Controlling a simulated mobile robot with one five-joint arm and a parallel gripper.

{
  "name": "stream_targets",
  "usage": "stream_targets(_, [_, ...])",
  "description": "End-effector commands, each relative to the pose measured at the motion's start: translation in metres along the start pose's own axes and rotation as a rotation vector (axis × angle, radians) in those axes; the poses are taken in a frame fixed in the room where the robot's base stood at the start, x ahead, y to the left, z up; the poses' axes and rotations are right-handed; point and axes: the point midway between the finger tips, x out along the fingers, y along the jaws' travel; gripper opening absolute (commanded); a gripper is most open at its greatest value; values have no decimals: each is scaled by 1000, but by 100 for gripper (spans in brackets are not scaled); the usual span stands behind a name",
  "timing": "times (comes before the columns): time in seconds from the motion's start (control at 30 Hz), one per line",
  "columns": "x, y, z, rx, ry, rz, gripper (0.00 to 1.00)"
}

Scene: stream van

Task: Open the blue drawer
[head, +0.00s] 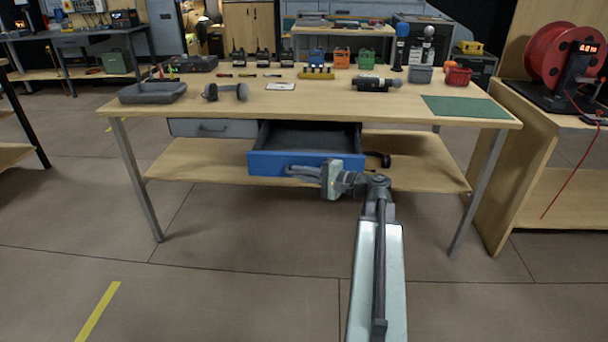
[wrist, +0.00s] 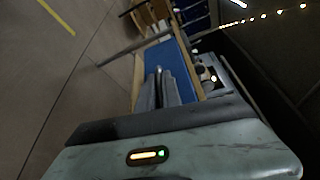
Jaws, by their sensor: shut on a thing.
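The blue drawer (head: 270,163) hangs under the wooden table and is pulled out, with its dark, empty-looking inside (head: 312,137) showing. My gripper (head: 296,171) is at the right part of the drawer's front, shut on its handle. The handle itself is mostly hidden by the fingers. In the wrist view the blue drawer front (wrist: 177,62) lies beyond my gripper's fingers (wrist: 160,78), which are close together against it.
A grey drawer (head: 212,128) beside it on the left is shut. The table (head: 320,97) carries headphones, radios, bins and a green mat (head: 465,107). A lower shelf (head: 200,167) runs beneath. A red cable reel (head: 552,60) stands at right. The floor in front is clear.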

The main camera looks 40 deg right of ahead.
Motion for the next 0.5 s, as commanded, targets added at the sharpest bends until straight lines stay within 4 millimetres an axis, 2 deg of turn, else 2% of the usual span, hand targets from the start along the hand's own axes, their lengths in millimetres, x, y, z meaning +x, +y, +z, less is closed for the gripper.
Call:
stream_targets(0.33, [-8,-1,-5,2,6,-3,0])
stream_targets(0.4, [-9,-1,-6,2,9,-4,23])
stream_targets(0.43, [-10,-1,-7,2,10,-4,31])
stream_targets(0.5, [-11,-1,-8,2,12,-5,31])
